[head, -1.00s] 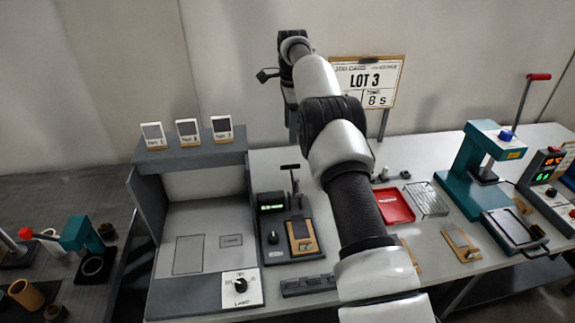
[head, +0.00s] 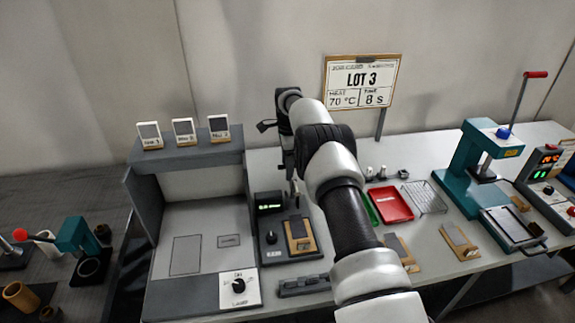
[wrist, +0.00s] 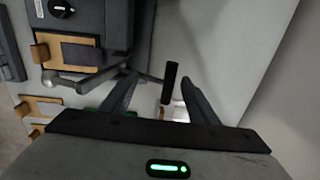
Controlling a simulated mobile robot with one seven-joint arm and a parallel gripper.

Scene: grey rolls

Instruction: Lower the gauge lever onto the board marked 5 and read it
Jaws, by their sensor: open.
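The gauge (head: 270,230) is a dark grey unit with a green-lit display and a knob. A tan board (head: 300,236) with a dark centre lies on its bed; I cannot read a number on it. It also shows at upper left in the wrist view (wrist: 72,52). My gripper (head: 294,188) points down behind the board, at the lever. In the wrist view my gripper (wrist: 160,84) is open, with the lever's black handle (wrist: 170,82) between its fingers, apparently not clamped. In the head view the lever is mostly hidden by my gripper. The display's reading is too small to read.
A grey shelf booth (head: 185,155) with small cards stands left of the gauge. A red tray (head: 394,204), a wire rack (head: 425,197) and more tan boards (head: 460,241) lie to the right. A teal press (head: 468,165) stands further right. A LOT 3 sign (head: 362,80) stands behind.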

